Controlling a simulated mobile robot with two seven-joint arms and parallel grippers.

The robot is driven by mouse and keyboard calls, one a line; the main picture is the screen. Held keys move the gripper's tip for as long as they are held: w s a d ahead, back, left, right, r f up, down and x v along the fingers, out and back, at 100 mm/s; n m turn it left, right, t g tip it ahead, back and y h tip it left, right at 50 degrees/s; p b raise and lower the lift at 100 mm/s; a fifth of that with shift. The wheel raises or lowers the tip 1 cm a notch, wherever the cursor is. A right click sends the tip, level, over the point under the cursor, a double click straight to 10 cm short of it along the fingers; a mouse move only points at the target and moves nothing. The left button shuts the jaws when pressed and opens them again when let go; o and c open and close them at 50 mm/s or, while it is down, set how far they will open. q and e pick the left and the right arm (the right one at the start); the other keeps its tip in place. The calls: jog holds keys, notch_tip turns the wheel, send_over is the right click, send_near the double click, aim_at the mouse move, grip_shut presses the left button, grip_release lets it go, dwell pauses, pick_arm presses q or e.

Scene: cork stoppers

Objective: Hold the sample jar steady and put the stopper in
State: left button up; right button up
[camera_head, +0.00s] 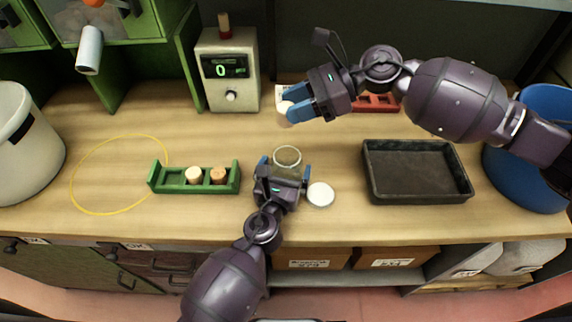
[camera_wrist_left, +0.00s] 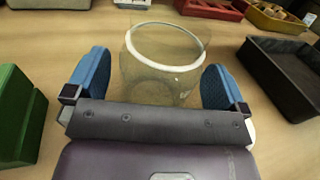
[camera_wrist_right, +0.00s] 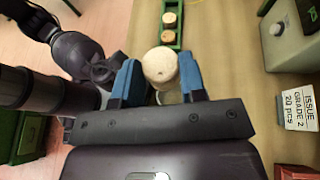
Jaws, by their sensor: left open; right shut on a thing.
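The clear glass sample jar (camera_head: 287,157) stands upright on the bench, its pale rim showing in the left wrist view (camera_wrist_left: 166,66). My left gripper (camera_head: 284,170) is open, with its blue fingers on either side of the jar; gaps show between fingers and glass. My right gripper (camera_head: 290,109) is shut on a pale cork stopper (camera_wrist_right: 160,65) and holds it in the air, behind the jar in the head view. The stopper (camera_head: 285,117) is partly hidden by the fingers in the head view.
A green rack (camera_head: 172,184) holds two corks left of the jar. A white disc (camera_head: 320,194) lies right of it. A black tray (camera_head: 415,195), a red tray (camera_head: 377,103), a blue bin (camera_head: 530,185) and a display device (camera_head: 230,90) stand around. Bench inside the yellow ring (camera_head: 75,180) is clear.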

pick_arm(q)
jog(key=shift+w+d, duration=0.15)
jog(key=shift+w, duration=0.3)
